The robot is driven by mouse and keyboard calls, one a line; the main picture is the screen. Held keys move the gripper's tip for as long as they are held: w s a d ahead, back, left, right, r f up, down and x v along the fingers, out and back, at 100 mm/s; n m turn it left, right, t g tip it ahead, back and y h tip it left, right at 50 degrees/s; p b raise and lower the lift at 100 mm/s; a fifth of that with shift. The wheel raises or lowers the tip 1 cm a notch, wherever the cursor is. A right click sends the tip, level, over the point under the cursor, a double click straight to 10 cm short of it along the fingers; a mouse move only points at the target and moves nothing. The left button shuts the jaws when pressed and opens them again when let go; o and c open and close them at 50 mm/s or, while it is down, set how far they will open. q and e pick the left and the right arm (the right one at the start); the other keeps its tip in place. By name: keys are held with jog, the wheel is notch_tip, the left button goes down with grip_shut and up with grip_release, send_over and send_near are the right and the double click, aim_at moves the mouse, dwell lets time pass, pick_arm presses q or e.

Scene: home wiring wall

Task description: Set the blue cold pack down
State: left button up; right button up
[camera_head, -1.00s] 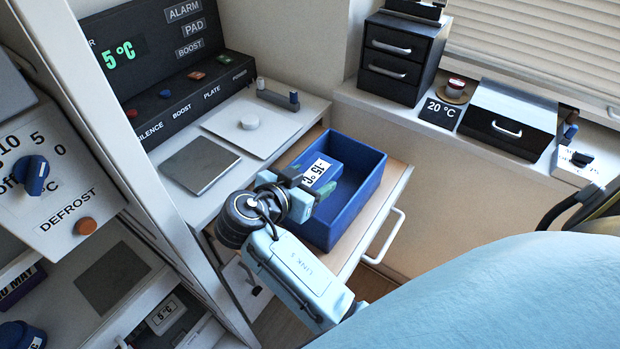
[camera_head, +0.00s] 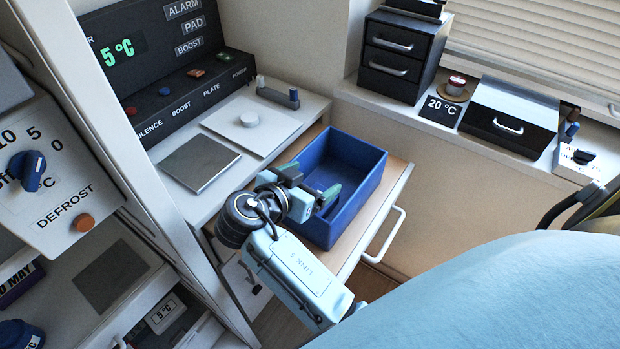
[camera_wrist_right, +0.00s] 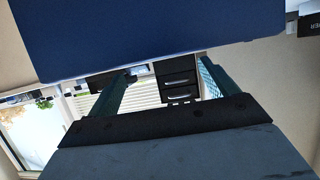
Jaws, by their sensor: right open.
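A deep blue open bin (camera_head: 362,195) sits on the pulled-out wooden drawer. My right gripper (camera_head: 312,184) is open at the bin's near left side, its green fingertips over the bin's edge. I cannot make out the blue cold pack or its white label now; I see nothing between the fingers. In the right wrist view, the open fingers (camera_wrist_right: 165,88) are apart with empty space between them. A large plain blue surface (camera_wrist_right: 150,35) fills the top there; I cannot tell whether it is bin or pack. My left gripper is out of view.
The drawer's white handle (camera_head: 384,236) sticks out to the right. A counter with a grey plate (camera_head: 199,162) and a white panel lies behind. A sill holds black drawers (camera_head: 402,55), a 20 °C sign and a black case (camera_head: 508,118). A cabinet post stands left.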

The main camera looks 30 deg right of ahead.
jog(key=v, duration=0.8)
jog(key=shift+d+r, duration=0.2)
jog(key=shift+r, duration=0.1)
dwell(0.8)
